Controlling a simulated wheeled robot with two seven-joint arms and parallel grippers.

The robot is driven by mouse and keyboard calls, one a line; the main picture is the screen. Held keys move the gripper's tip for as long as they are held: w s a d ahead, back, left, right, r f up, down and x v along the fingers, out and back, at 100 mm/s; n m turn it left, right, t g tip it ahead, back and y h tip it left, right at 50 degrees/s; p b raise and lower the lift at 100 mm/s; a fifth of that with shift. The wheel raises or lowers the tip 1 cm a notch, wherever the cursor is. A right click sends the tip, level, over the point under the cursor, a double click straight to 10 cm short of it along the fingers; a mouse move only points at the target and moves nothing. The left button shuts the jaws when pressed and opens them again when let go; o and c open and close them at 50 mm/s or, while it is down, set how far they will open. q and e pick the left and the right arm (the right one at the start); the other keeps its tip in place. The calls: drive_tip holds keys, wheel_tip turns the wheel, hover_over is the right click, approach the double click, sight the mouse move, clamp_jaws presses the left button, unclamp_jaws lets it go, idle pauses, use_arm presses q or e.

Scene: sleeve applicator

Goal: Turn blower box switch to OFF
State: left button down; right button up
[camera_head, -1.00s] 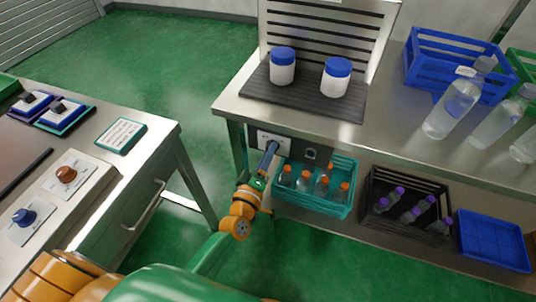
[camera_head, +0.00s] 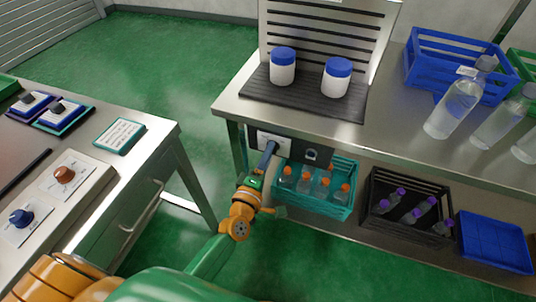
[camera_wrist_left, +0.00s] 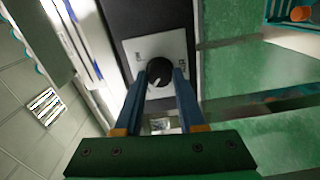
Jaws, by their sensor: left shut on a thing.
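The blower box (camera_head: 313,153) is a dark box under the front edge of the steel bench on the right. A white switch plate (camera_head: 281,143) is on its left part. In the left wrist view, a round black switch knob (camera_wrist_left: 159,70) with a pale pointer mark sits on the white plate (camera_wrist_left: 133,49). The small plate labels are not readable. My left gripper (camera_head: 269,150) reaches up to the plate. Its two blue fingers are shut on the knob, one on each side. In the head view, the fingers hide the knob. My right gripper is not in view.
Teal (camera_head: 341,211) and black (camera_head: 371,216) crates of bottles stand on the shelf below the box. White jars (camera_head: 283,71) and clear bottles (camera_head: 448,118) stand on the bench. A table with several knobs is at left; green floor lies between.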

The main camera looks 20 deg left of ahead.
use_arm(q)
drive_tip(key=c, duration=0.5)
unclamp_jaws()
drive_tip(key=shift+s, duration=0.1)
drive_tip(key=s, duration=0.7)
drive_tip(key=shift+a, duration=0.1)
